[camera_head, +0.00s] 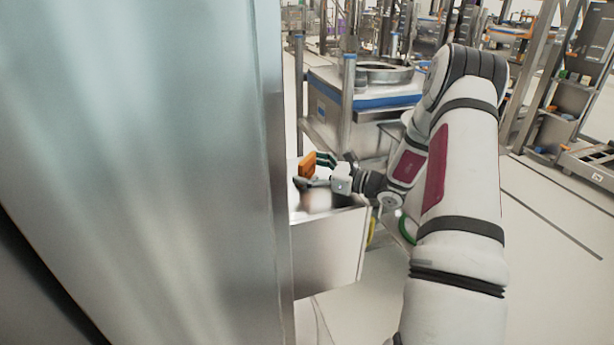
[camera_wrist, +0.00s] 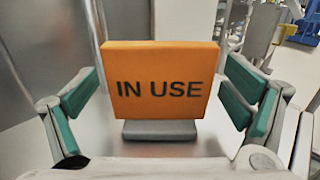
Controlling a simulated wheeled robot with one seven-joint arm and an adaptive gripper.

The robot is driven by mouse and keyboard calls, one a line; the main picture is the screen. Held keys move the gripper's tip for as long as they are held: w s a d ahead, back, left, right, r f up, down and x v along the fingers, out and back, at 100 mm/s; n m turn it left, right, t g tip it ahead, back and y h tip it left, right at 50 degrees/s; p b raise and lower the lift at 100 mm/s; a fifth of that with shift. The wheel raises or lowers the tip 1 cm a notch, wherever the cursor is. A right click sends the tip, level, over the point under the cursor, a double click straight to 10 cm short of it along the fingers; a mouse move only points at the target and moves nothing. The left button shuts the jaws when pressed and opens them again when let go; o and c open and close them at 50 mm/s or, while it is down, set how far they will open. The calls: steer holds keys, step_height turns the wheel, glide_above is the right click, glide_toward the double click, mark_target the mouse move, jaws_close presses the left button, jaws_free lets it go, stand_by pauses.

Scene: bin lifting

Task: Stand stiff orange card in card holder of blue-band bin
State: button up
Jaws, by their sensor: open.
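The orange card (camera_wrist: 160,72) is marked "IN USE" and stands upright in a dark grey foot or block (camera_wrist: 160,130) in the wrist view. In the head view the card (camera_head: 307,165) shows small above a metal surface. My gripper (camera_head: 312,171) is open, with its green-padded fingers on either side of the card. In the wrist view a narrow gap seems to show at each side of the card. The blue-band bin (camera_head: 372,102) appears to be the metal unit with a round opening behind the gripper. Its card holder cannot be made out.
A large metal panel (camera_head: 150,150) fills the left of the head view, close to the gripper. The card stands over a metal box-like stand (camera_head: 328,250). Open floor (camera_head: 560,250) lies to the right. Racks and equipment stand at the back.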

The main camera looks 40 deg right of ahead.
steer(key=shift+w, duration=0.1)
steer(key=c, duration=1.4)
steer(key=shift+r, duration=0.1)
